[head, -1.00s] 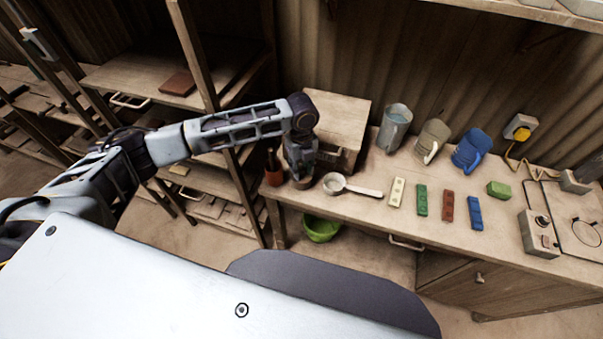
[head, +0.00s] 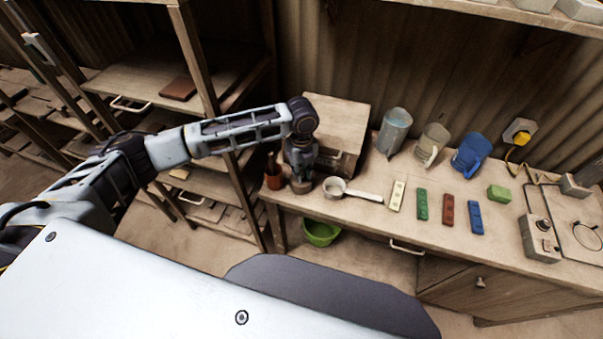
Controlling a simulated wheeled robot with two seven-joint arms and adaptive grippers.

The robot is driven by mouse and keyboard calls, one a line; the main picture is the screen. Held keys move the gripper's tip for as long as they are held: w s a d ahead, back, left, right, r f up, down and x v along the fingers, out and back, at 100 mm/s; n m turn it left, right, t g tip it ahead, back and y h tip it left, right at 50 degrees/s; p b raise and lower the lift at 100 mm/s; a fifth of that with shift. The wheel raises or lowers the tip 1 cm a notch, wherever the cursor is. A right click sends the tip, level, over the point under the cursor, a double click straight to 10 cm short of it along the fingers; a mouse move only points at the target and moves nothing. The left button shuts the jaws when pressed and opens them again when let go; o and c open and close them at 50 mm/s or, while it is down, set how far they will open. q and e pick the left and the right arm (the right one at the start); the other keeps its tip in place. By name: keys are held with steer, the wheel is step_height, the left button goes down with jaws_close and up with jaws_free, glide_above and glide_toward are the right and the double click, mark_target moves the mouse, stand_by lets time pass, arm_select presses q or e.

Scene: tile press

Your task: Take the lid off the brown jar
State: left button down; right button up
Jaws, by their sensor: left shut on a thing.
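The small brown jar (head: 301,187) stands near the left end of the wooden bench, between a reddish-brown pot and a white ladle. My left gripper (head: 301,175) points down from above and is shut at the jar's top, on the lid. The fingers cover the lid, so I cannot tell whether it is lifted from the jar. My right gripper is not in view.
The reddish-brown pot (head: 273,178) with tools is close on the left, the white ladle (head: 336,187) close on the right. A wooden box (head: 340,120) stands behind.

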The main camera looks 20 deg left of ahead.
mark_target(302, 172)
arm_select(q)
step_height(302, 172, up, 18)
steer(key=b, duration=0.1)
steer(key=shift+b, duration=0.3)
stand_by(0.3)
stand_by(0.5)
